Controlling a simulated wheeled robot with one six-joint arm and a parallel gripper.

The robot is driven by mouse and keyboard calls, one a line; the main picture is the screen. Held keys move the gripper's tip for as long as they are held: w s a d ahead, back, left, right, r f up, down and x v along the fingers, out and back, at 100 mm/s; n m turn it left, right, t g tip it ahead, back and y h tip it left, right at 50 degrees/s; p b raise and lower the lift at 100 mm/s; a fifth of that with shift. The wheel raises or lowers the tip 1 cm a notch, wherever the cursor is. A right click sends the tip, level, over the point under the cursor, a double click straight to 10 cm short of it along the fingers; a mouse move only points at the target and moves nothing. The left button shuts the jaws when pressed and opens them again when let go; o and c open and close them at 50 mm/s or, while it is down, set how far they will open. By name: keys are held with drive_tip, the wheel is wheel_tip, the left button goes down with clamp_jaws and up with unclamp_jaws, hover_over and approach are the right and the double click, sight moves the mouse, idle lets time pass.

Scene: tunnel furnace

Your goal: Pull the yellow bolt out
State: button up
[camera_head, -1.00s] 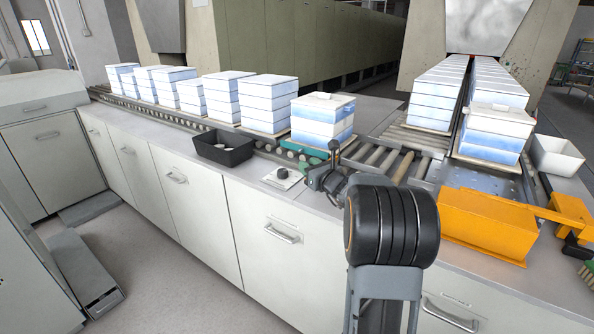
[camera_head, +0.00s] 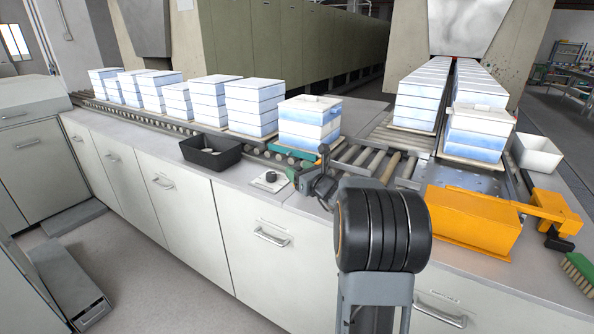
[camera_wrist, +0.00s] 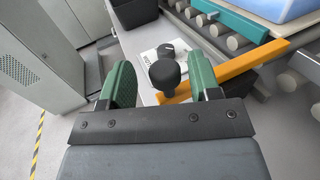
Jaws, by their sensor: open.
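The yellow bolt (camera_wrist: 235,72) shows in the wrist view as a slanting yellow bar, running up to the right beside the rollers. A black round-topped knob (camera_wrist: 169,75) stands at its near left end. My gripper (camera_wrist: 160,72) is open, with one green finger on each side of the knob. The knob shows between the fingers with gaps on both sides; I cannot tell its depth relative to the fingertips. In the head view my arm largely hides the gripper, and I cannot make out the bolt.
A black dial on a white plate (camera_head: 270,180) sits on the counter. A black tray (camera_head: 211,152) lies to its left. White-blue block stacks (camera_head: 310,123) stand on the roller line. A large orange housing (camera_head: 470,220) is at the right, with a green brush (camera_head: 580,272) beyond it.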

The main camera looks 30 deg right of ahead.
drive_tip(key=s+d, duration=0.1)
drive_tip(key=s, duration=1.1)
drive_tip(key=shift+s+d, duration=0.15)
drive_tip(key=shift+s, duration=0.1)
drive_tip(key=s+a+f+n+g+y+p, duration=0.2)
drive_tip(key=s+a+f+n+g, duration=0.2)
drive_tip(key=a+n+g, duration=0.45)
drive_tip(key=s+a+f+n+g+y+p, duration=0.1)
drive_tip(key=s+a+f+n+g, duration=0.3)
drive_tip(key=n, duration=0.7)
drive_tip(key=s+a+r+n+g+h+p, duration=0.2)
drive_tip(key=s+a+r+n+h+p, duration=0.2)
drive_tip(key=n, duration=1.1)
drive_tip(key=s+a+r+p, duration=0.3)
drive_tip(key=a+r+p, duration=0.1)
drive_tip(key=a+r, duration=0.2)
drive_tip(key=shift+r+h+p, duration=0.15)
drive_tip(key=shift+h+p, duration=0.25)
